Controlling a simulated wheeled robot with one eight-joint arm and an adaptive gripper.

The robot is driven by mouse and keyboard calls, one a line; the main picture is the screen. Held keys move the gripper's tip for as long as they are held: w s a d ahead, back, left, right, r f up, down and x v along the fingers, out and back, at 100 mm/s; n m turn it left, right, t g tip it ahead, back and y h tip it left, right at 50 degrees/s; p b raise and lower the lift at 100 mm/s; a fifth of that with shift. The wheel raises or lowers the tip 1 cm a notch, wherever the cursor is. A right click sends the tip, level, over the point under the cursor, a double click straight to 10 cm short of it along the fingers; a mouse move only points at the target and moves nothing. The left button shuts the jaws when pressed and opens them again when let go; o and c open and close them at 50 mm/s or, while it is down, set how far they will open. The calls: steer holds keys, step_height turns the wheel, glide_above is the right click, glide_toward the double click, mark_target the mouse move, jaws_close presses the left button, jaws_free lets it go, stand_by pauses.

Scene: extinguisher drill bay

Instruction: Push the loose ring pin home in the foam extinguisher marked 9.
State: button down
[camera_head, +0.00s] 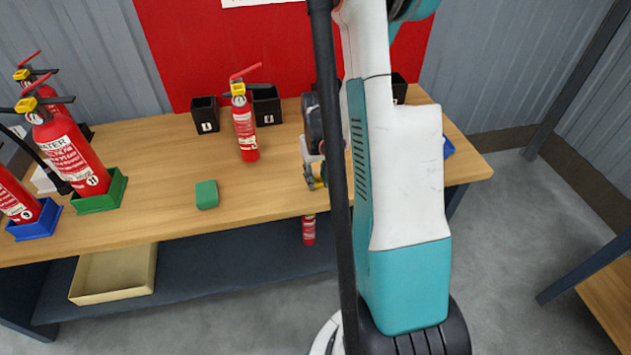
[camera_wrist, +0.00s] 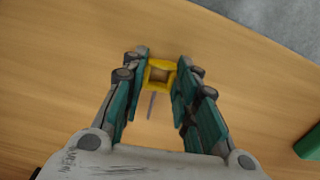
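A yellow square ring with a thin grey pin, the loose ring pin (camera_wrist: 161,74), sits between my fingertips in the wrist view. My gripper (camera_wrist: 160,78) is closed in on both sides of it, over bare wood. In the head view my gripper (camera_head: 315,175) is near the table's front edge, partly hidden by my arm. A red extinguisher in a blue base (camera_head: 14,200) is cut off at the left edge. One labelled WATER (camera_head: 70,150) stands in a green base. A smaller one (camera_head: 245,125) stands at the back middle. I cannot read a 9 on any.
Black numbered boxes (camera_head: 205,115) stand along the back of the wooden table (camera_head: 160,180). A green block (camera_head: 206,194) lies mid-table. A beige tray (camera_head: 115,275) and a small red extinguisher (camera_head: 308,230) are on the lower shelf. The table between block and gripper is clear.

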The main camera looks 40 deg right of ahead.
mark_target(317, 182)
steer(key=shift+r+p, duration=0.9)
steer(key=shift+r, duration=0.6)
